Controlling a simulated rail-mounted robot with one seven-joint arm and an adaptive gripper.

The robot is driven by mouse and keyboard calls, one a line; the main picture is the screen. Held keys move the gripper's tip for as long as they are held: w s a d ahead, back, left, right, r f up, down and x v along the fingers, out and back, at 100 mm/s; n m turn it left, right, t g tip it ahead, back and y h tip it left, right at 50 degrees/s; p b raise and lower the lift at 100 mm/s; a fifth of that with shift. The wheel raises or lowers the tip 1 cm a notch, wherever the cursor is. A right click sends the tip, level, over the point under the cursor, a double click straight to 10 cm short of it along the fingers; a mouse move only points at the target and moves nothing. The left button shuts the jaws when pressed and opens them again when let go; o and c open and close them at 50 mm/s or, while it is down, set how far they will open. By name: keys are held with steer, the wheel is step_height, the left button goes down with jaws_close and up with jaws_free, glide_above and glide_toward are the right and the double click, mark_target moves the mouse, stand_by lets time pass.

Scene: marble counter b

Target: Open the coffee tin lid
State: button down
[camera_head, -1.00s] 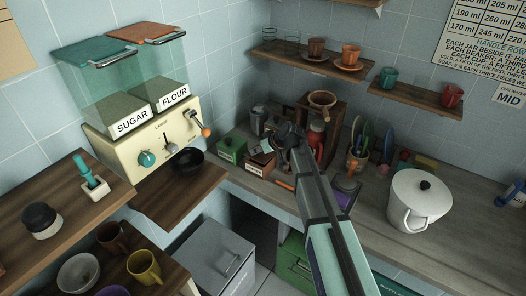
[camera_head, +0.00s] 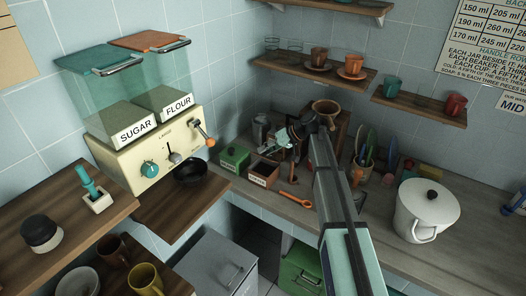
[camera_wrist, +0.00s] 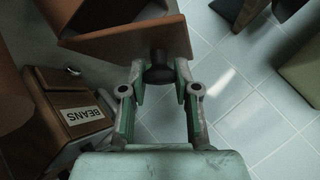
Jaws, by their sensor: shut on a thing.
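My gripper (camera_wrist: 161,78) is shut on a dark knob (camera_wrist: 158,68) in the wrist view. The knob joins a brown, slanted piece (camera_wrist: 125,35). I cannot tell for certain whether this is the coffee tin's lid. I can read no coffee label, and my arm hides part of the counter.
A green box (camera_head: 234,158) stands left of the brown box. An orange spoon (camera_head: 294,200) lies on the counter in front. A white lidded pot (camera_head: 424,208) is at the right. A wooden stand with a dripper (camera_head: 326,108) is behind. Shelves hang above.

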stand_by(0.4)
steer(key=c, duration=0.8)
jaws_free()
step_height(320, 180, up, 10)
